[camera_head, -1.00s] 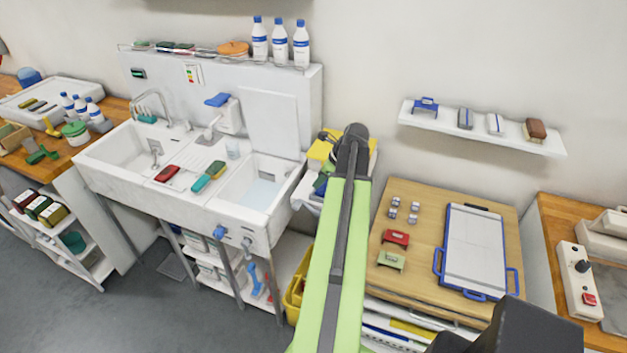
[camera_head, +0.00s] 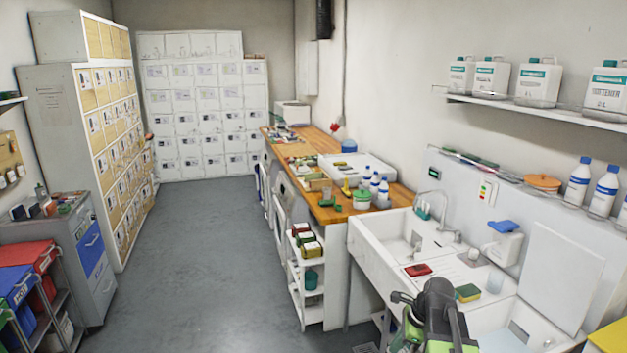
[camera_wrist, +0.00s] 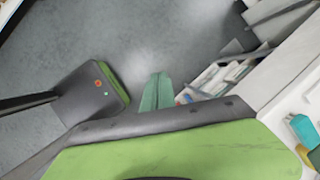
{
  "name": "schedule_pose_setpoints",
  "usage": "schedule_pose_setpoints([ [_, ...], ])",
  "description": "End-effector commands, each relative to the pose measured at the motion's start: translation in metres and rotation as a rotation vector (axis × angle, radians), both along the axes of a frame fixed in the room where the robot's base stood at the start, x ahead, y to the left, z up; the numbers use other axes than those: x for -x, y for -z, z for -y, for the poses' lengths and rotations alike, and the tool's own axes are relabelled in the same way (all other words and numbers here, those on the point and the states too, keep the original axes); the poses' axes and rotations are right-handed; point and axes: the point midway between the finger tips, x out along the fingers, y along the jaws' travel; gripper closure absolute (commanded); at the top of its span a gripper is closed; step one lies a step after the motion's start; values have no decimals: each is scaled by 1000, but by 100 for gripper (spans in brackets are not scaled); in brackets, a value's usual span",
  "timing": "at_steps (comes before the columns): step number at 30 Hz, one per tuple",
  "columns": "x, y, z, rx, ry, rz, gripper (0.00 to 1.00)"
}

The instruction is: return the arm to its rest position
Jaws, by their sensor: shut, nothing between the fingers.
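My gripper (camera_wrist: 157,90) shows in the wrist view as two teal fingers close together, shut and empty. Below it, the fingers point towards open grey floor. In the head view, part of my folded arm, dark and green, shows at the bottom right in front of the sink (camera_head: 385,243). The fingertips cannot be made out there, and most of the arm lies below the picture's edge.
A white shelf unit (camera_head: 325,312) stands left of the sink, under a wooden counter (camera_head: 325,212). A grey cabinet (camera_head: 105,300) stands at the left. Open floor (camera_head: 200,260) lies between them. A red sponge (camera_head: 418,270) lies on the drainer.

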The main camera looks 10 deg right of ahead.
Motion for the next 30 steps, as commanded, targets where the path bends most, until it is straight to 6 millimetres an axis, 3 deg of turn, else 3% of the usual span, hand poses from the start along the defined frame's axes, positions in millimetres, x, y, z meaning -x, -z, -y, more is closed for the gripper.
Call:
schedule_pose_setpoints([
  [1, 2, 12, -39, 33, -136, 6, 100],
  [3, 7, 20, -81, 85, -333, 20, 100],
  [6, 19, 30, -130, 159, -624, 41, 100],
  [9, 35, 37, -162, 232, -928, 67, 100],
  [12, 48, 39, -169, 291, -1185, 82, 100],
  [21, 65, 39, -144, 375, -1778, 111, 100],
  [24, 65, 39, -144, 372, -1870, 129, 100],
  [30, 65, 39, -144, 372, -1889, 134, 100],
])
